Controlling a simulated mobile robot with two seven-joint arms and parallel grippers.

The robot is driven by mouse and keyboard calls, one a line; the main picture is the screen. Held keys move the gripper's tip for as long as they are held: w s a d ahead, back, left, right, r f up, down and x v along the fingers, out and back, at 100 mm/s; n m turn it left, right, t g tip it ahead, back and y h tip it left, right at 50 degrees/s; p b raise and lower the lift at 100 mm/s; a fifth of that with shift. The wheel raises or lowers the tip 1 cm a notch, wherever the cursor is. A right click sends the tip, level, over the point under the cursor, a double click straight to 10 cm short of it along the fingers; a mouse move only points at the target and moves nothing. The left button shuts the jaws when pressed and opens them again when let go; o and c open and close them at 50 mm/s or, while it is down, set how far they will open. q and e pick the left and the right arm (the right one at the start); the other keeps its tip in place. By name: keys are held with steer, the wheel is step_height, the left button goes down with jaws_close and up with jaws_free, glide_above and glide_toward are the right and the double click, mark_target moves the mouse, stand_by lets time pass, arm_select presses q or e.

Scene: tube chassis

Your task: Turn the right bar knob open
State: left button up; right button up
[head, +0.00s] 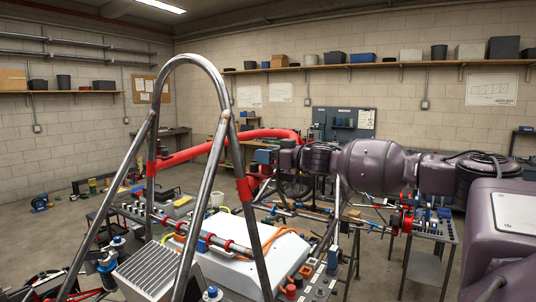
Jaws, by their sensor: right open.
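My right arm comes in from the right, and my right gripper (268,158) is at its left end, beside the bent red tube behind the roll hoop. The gripper is small and dark here, and its fingertips are hard to make out; it is open, with nothing seen held. A grey steel roll hoop (183,60) stands in front, with a red sleeve (243,188) on its right leg, left of and below the gripper. I cannot tell which part is the right bar knob; it may be hidden behind the hoop or gripper. My left gripper is out of view.
The red padded tube (205,147) runs behind the hoop. A white panel (250,262) with orange cable and a finned grey block (150,272) lie low in front. A metal stand (420,262) with red and blue parts is at right.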

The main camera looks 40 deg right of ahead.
steer(key=c, duration=0.9)
steer(key=shift+c, duration=0.2)
